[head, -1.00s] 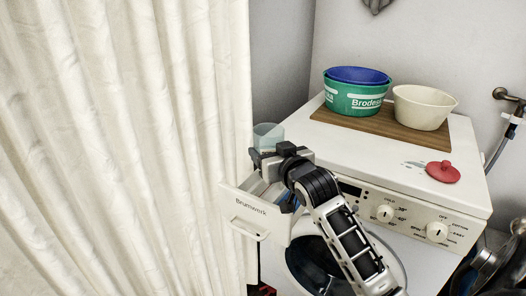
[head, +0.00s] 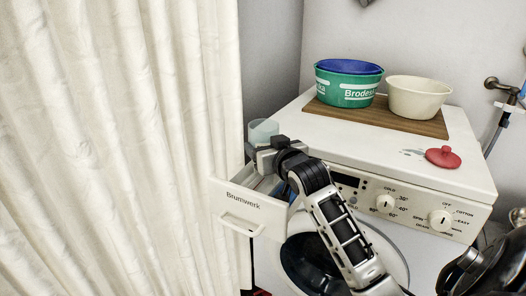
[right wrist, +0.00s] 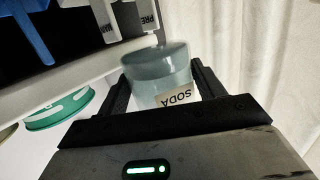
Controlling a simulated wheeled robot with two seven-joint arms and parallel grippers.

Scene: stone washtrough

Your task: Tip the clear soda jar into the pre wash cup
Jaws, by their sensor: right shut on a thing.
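The clear soda jar (head: 263,131) looks roughly upright in the head view, over the back left of the open drawer. In the right wrist view it (right wrist: 163,72) shows a "SODA" label, upside down in the picture. My right gripper (head: 264,157) is shut on the jar, with one finger on each side of it in the right wrist view (right wrist: 165,88). The drawer (head: 248,208), marked "Brumwerk", is pulled out below. Its "PRE" mark (right wrist: 147,20) lies just beyond the jar. The pre wash cup's inside is mostly hidden. My left gripper is not in view.
A cream curtain (head: 120,140) hangs close left of the drawer. On the washing machine (head: 350,140), a green tub (head: 347,88) and a cream bowl (head: 418,97) stand on a wooden board (head: 375,122).

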